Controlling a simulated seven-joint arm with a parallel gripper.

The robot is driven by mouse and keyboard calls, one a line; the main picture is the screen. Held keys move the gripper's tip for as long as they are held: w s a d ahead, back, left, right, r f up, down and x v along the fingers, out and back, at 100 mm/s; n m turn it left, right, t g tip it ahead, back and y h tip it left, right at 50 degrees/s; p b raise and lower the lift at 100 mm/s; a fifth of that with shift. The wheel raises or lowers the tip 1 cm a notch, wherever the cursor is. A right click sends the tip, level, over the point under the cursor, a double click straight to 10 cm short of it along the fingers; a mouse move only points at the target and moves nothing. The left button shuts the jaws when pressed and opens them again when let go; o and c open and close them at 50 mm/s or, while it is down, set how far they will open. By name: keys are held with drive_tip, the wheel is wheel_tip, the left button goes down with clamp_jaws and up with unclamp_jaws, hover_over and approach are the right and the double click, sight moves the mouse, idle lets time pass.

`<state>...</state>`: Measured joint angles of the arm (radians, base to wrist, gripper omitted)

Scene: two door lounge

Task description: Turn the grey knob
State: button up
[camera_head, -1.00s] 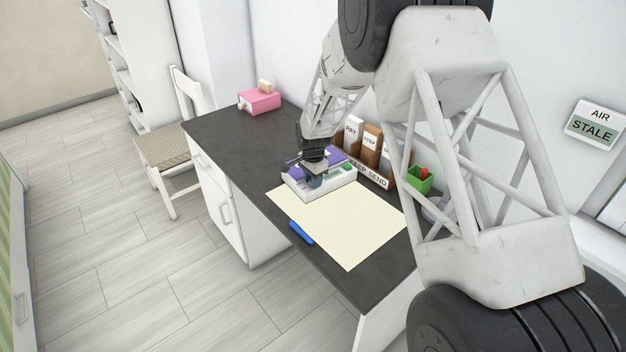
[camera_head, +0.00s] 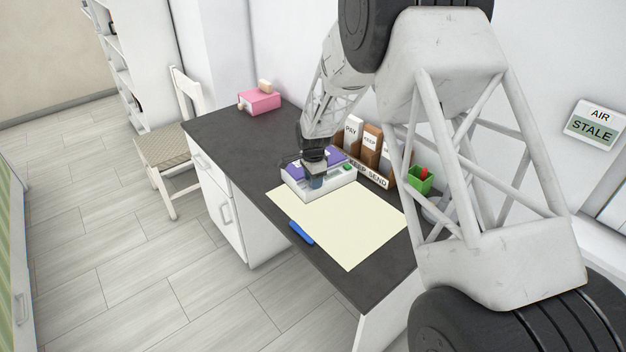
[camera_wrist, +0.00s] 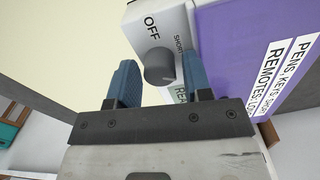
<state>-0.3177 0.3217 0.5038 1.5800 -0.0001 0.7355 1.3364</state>
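The grey knob (camera_wrist: 159,67) is on the white face of a box with a purple top (camera_wrist: 235,50). My gripper (camera_wrist: 159,61) is open, with one blue finger on each side of the knob. A gap shows at the left finger; I cannot tell whether the right one touches. In the head view the white box (camera_head: 345,183) sits on the desk under my gripper (camera_head: 317,183), and the knob is hidden.
A cream sheet (camera_head: 345,225) and a blue pen (camera_head: 301,232) lie on the dark desk (camera_head: 235,140) in front of the box. A letter sorter (camera_head: 368,172) and green cup (camera_head: 421,180) stand behind. A pink box (camera_head: 260,101) is at the far end. A wall sign (camera_head: 593,125) reads "AIR STALE".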

drive_tip(key=shift+o, duration=0.4)
drive_tip(key=shift+n, duration=0.4)
